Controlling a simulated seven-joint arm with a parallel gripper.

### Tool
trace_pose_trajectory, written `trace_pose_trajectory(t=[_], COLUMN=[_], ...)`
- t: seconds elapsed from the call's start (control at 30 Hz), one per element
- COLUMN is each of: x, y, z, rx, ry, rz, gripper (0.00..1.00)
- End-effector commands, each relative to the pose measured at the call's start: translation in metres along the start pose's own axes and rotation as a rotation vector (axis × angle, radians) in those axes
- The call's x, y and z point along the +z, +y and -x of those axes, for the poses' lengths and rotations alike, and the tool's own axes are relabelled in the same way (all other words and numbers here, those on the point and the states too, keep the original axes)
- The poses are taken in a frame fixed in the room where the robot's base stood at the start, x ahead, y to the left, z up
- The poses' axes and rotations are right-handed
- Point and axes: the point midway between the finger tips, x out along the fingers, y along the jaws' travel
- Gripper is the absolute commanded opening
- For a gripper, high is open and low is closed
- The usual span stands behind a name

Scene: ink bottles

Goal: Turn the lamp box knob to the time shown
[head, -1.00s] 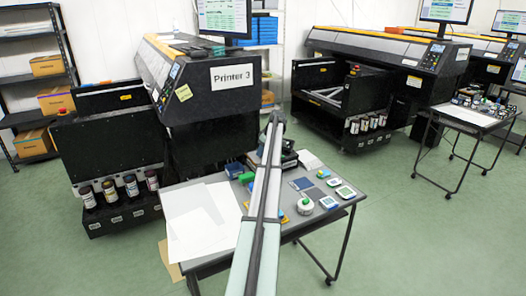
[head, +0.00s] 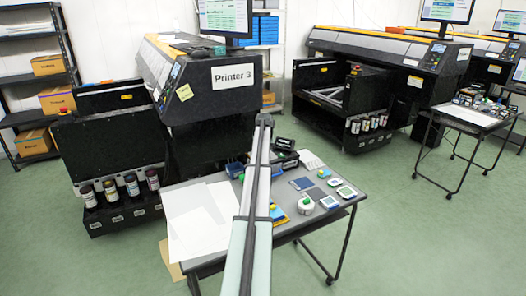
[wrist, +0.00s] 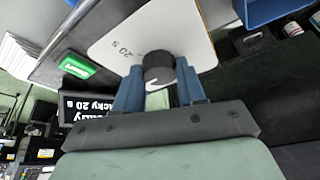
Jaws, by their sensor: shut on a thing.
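In the wrist view my gripper (wrist: 158,70) has its two blue fingers closed on either side of a round black knob (wrist: 158,63). The knob sits on a pale panel (wrist: 195,28) with rounded corners, and a "20 s" mark is printed beside the knob. A black sign (wrist: 85,112) with white letters ending in "tacky 20 s" is partly hidden by my gripper. In the head view my arm hides the gripper and the knob; a dark box (head: 287,159) shows just right of the arm.
A green item (wrist: 77,68) lies near the panel in the wrist view. The printer (head: 215,95) stands behind the table.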

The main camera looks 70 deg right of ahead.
Motion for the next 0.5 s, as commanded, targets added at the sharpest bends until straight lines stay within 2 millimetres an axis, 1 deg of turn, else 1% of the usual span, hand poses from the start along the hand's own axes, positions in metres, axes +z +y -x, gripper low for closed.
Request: trace_pose_trajectory(t=[0.5], x=[-0.0014], y=[-0.0046], z=[-0.0013], rx=[0.188], ry=[-0.003], rz=[-0.450], gripper=[0.09])
